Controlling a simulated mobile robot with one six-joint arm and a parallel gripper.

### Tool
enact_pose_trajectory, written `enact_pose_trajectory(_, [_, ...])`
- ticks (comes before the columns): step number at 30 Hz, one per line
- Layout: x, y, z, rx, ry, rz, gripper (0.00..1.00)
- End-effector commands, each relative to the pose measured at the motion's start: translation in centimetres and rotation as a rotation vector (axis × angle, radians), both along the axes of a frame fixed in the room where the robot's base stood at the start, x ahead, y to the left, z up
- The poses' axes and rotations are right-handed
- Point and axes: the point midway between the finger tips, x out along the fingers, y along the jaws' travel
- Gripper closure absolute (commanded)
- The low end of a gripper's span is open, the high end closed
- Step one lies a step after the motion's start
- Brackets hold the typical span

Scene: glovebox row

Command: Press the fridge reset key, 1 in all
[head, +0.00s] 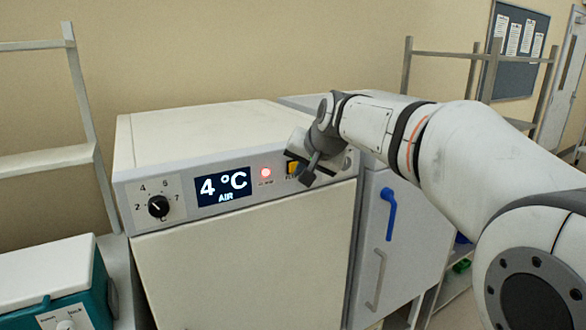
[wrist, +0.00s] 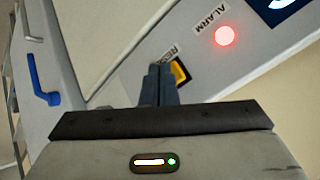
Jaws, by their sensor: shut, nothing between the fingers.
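The fridge (head: 245,260) is a pale box with a grey control strip along its top front. The reset key (head: 292,168) is yellow-orange in a dark surround, right of the lit red alarm lamp (head: 265,172). In the wrist view the key (wrist: 182,73) shows just right of my fingertips, partly covered by them, below the lamp (wrist: 225,36). My gripper (head: 307,178) is shut and empty, its fingers (wrist: 160,70) close together in front of the strip. I cannot tell whether the tips touch the key.
The strip also holds a dial knob (head: 158,206) and a display (head: 223,187) reading 4 °C AIR. A grey cabinet with a blue handle (head: 389,214) stands right of the fridge. A teal-and-white device (head: 50,285) stands at left.

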Motion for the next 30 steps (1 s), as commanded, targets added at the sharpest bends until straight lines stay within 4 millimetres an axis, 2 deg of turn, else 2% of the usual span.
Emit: enact_pose_trajectory(30, [0.46,0.36,-0.05,0.001,0.000,0.001,1.00])
